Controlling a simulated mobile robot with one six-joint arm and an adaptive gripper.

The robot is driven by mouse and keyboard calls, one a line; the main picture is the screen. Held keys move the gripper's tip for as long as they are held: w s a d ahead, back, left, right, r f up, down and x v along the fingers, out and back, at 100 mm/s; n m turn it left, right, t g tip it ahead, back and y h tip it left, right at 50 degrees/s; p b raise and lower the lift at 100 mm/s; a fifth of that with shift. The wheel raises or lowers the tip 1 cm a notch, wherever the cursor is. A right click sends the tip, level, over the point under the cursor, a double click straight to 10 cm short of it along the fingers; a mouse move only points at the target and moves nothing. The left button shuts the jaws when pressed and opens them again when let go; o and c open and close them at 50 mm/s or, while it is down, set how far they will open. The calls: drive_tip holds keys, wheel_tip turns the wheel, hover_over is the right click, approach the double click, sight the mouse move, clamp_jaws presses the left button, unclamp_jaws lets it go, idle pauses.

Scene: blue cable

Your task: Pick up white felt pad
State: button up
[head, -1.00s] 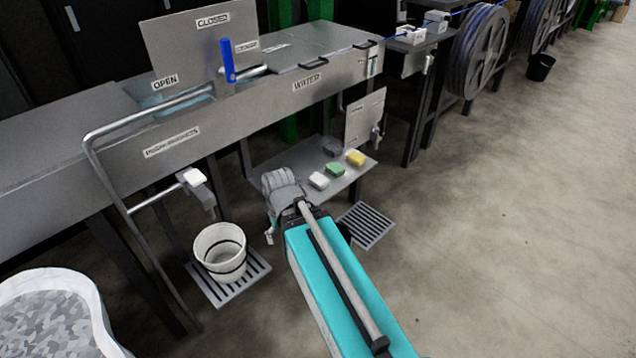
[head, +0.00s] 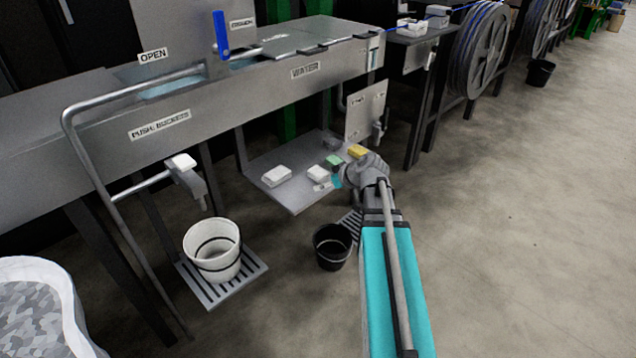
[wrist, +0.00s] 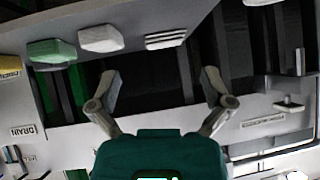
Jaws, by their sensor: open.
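Several pads lie on a low grey metal shelf (head: 290,197) under the trough. A plain white pad (head: 318,173) lies beside a green pad (head: 333,160); the wrist view shows this white pad (wrist: 100,38) as a rounded block. A larger white piece (head: 276,175) lies to its left, and looks layered in the wrist view (wrist: 165,40). I cannot tell which of the two is felt. My gripper (head: 340,180) is at the shelf's right front edge, near the white and green pads. In the wrist view its fingers (wrist: 162,82) are spread with nothing between them.
A yellow pad (head: 357,151) and a grey piece (head: 331,143) lie farther right and back on the shelf. A white bucket (head: 212,250) and a black bucket (head: 332,246) stand on floor grates. A bent rail (head: 95,185) runs at left. The floor at right is clear.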

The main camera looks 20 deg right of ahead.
drive_tip(key=t+b, duration=0.2)
approach(320, 173)
drive_tip(key=s+r, duration=0.1)
drive_tip(key=s, duration=0.2)
drive_tip(key=shift+d+r+h, duration=0.25)
drive_tip(key=shift+h, duration=0.15)
drive_tip(key=shift+w, duration=0.1)
drive_tip(key=b+x, duration=0.3)
drive_tip(key=x, duration=0.4)
drive_tip(key=shift+w, duration=0.15)
drive_tip(key=shift+w+a+f+b, duration=0.3)
drive_tip(key=shift+w+b, duration=0.1)
drive_tip(key=shift+w, duration=0.15)
